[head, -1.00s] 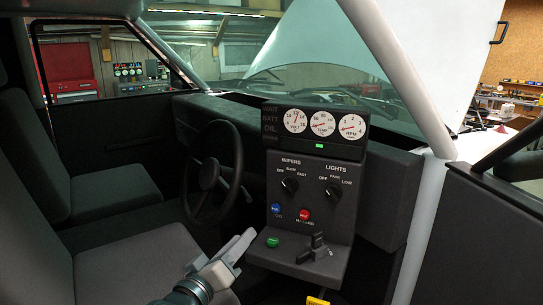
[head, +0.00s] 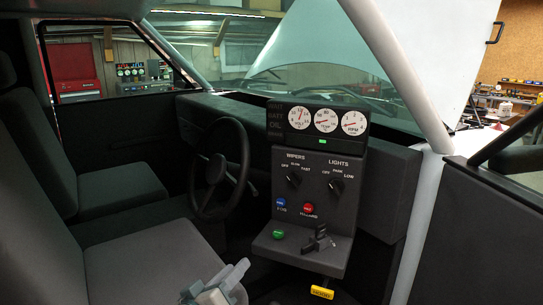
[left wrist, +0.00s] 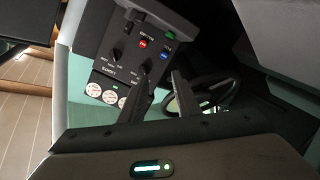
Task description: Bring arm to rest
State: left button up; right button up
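My left gripper (head: 238,272) is at the bottom of the head view, over the near seat and left of the control panel's lower part. Most of its arm is out of frame. In the left wrist view its two dark fingers (left wrist: 162,90) stand apart with a gap between them and nothing held. The control panel (head: 306,218) has gauges, wiper and light knobs, blue, red and green buttons and a black lever (head: 317,240). The panel also shows rotated in the left wrist view (left wrist: 118,62). The gripper is apart from it. My right gripper is not in view.
The steering wheel (head: 219,170) stands left of the panel. A grey seat (head: 135,262) fills the lower left. A yellow tag or handle (head: 322,292) hangs below the panel. A white pillar (head: 420,220) and dark door (head: 490,230) bound the right side.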

pick_arm(q)
jog(key=s+a+f+m+g+y, duration=0.1)
jog(key=s+a+f+g+y, duration=0.15)
jog(key=s+f, duration=0.5)
jog(key=s+a+f+m+g+y, duration=0.1)
jog(key=s+a+f+g, duration=0.3)
jog(key=f, duration=0.7)
jog(key=s+a+f+m+g+y, duration=0.1)
jog(key=s+a+f+g, duration=0.2)
jog(key=s, duration=0.6)
jog(key=s+a+f+m+y, duration=0.1)
jog(key=s+a+f, duration=0.1)
jog(key=s+f, duration=0.5)
jog(key=s+a+f+m+g+y, duration=0.1)
jog(key=s+a+f+g, duration=0.15)
jog(key=s, duration=0.75)
notch_tip(320, 180, down, 32)
jog(key=s+b, duration=0.1)
jog(key=b, duration=0.1)
jog(key=s+a+f+g+b, duration=0.2)
jog(key=s+a+f, duration=0.1)
jog(key=s+f, duration=1.4)
jog(key=shift+s+f, duration=0.3)
jog(key=shift+f, duration=0.3)
